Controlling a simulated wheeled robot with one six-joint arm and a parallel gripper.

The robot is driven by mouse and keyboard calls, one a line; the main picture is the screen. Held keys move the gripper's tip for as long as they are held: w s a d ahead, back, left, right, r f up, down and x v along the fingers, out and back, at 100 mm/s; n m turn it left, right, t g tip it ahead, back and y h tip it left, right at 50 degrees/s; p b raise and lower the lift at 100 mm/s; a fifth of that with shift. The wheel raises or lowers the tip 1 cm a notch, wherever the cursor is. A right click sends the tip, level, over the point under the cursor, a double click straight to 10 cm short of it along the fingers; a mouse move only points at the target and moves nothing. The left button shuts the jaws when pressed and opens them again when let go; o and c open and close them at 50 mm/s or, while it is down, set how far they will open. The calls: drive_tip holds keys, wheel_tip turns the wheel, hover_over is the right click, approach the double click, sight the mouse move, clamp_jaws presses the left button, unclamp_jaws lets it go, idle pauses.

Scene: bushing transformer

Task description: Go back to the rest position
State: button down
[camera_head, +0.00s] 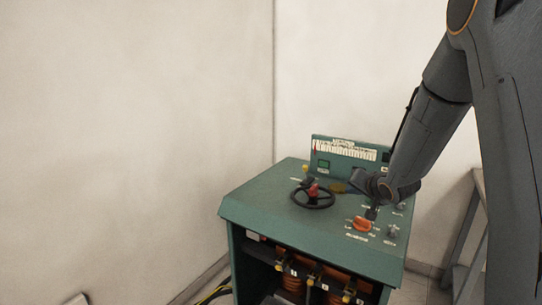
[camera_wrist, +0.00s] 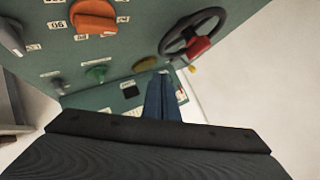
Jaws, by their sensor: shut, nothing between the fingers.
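My gripper (camera_head: 371,213) is at the end of my grey arm, low over the right part of the green transformer's top panel (camera_head: 265,208). In the head view it is close to the orange knob (camera_head: 361,224); I cannot tell whether they touch. In the wrist view my gripper's blue-grey fingers (camera_wrist: 163,92) are together with nothing between them. There the orange knob (camera_wrist: 93,16) stands clear at the upper left.
An upright meter panel (camera_head: 345,152) stands at the transformer's back edge. A small knob (camera_head: 393,232) is right of the orange one. Orange coils (camera_head: 294,283) show in the open front. A grey frame (camera_head: 469,225) stands at the right. White walls are behind; the left side is clear.

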drive_tip(key=s+a+f+n+g+b, duration=0.1)
drive_tip(key=s+a+f+n+g, duration=0.1)
drive_tip(key=s, duration=1)
drive_tip(key=s+a+f+n+g+h+b, duration=0.1)
drive_tip(key=s+a+f+n+g+b, duration=0.1)
drive_tip(key=s, duration=1)
drive_tip(key=s+a+f+n+g+b, duration=0.1)
drive_tip(key=s+a+f+g, duration=0.2)
drive_tip(key=s, duration=0.9)
wheel_tip(320, 180, down, 3)
drive_tip(key=g, duration=0.3)
drive_tip(key=shift+a+n+g+h+b, duration=0.3)
drive_tip(key=shift+a+n+h+b, duration=0.05)
drive_tip(key=shift+n+h, duration=0.05)
